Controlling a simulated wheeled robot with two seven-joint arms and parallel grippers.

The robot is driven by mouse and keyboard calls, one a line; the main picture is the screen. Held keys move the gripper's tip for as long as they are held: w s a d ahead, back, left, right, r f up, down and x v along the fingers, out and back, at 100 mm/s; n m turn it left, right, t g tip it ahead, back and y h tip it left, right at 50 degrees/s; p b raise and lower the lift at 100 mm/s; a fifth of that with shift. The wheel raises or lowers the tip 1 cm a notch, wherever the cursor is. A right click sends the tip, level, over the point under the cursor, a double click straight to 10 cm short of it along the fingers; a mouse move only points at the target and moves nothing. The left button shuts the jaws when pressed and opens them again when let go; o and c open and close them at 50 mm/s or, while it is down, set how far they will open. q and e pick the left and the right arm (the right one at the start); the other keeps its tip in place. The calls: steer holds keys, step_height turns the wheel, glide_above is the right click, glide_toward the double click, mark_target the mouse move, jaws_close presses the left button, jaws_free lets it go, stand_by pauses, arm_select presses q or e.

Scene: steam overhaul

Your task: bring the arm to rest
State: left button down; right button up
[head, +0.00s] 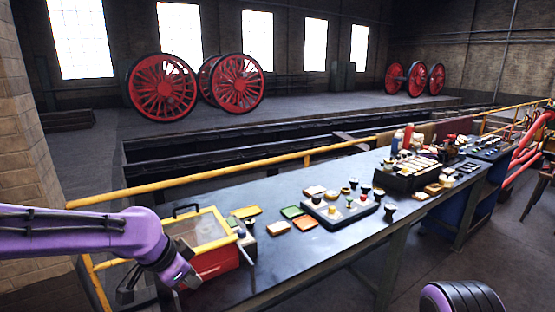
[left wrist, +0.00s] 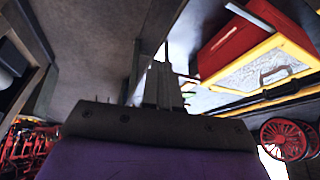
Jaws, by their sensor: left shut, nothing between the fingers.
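My left arm (head: 90,234), purple with grey parts, comes in from the left of the head view. My left gripper (head: 188,281) is bent downward at the near left end of the workbench (head: 300,250), in front of the red box. In the left wrist view its fingers (left wrist: 163,72) are together with nothing between them. The red box (head: 214,264) has a yellow-framed lid and a dark handle; it also shows in the left wrist view (left wrist: 236,42), apart from the fingers. My right gripper is out of view.
Small plates (head: 304,222), a dark tray of small parts (head: 340,212) and a larger dark case (head: 409,178) stand along the bench. A yellow railing (head: 240,168) runs behind it. Red wheels (head: 238,84) stand far back. Floor shows in front of the bench.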

arm_select(q)
steer(key=a+f+n+t+y+b, duration=0.25)
steer(key=f+n+t, duration=0.25)
steer(key=f+n, duration=0.9)
steer(key=s+a+f+n+y+b, duration=0.1)
steer(key=s+a+f, duration=0.15)
steer(key=f, duration=0.35)
steer(key=s+a+f+n+y+b, duration=0.1)
steer(key=s+a+f, duration=0.1)
steer(key=s+f, duration=0.3)
steer(key=s+a+f+g+y+b, duration=0.1)
steer(key=s+a+f+g+b, duration=0.1)
steer(key=s+f, duration=0.7)
steer(key=s+a+f+g+y+b, duration=0.1)
steer(key=s+f+g, duration=0.3)
steer(key=s+f, duration=0.5)
steer(key=s+a+b, duration=0.1)
steer(key=s, duration=0.5)
